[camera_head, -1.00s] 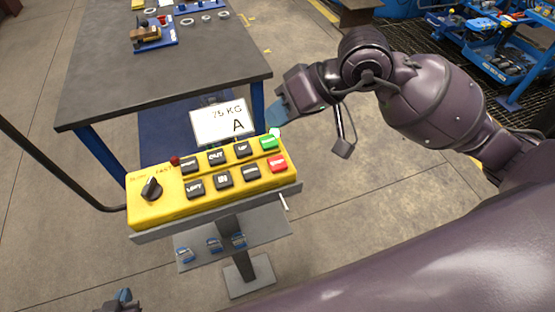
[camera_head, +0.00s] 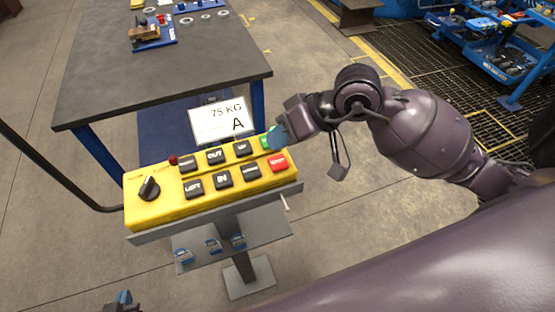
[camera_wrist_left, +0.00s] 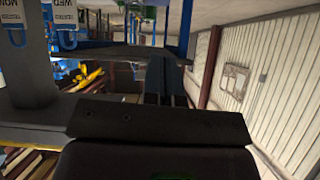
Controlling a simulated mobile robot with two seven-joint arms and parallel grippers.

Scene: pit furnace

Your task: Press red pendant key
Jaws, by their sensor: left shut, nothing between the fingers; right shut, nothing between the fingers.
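The yellow pendant (camera_head: 150,212) sits on a stand in the head view, with two rows of black keys, a rotary knob and a small red button. Its red key (camera_head: 277,162) is at the right end of the lower row and is uncovered. The green key (camera_head: 266,145) is just above it, at the right end of the upper row. My right gripper (camera_head: 277,136) is shut and empty, its blue fingertips at the green key and partly hiding it; contact is unclear. My left gripper (camera_head: 123,297) is shut and empty at the bottom edge, mostly out of frame.
A white sign (camera_head: 218,122) reading "75 KG A" stands behind the pendant. A dark table (camera_head: 160,85) lies beyond it. A shelf with several blue items (camera_head: 213,245) is below the pendant. Blue tagged padlocks (camera_wrist_left: 66,38) hang in the left wrist view.

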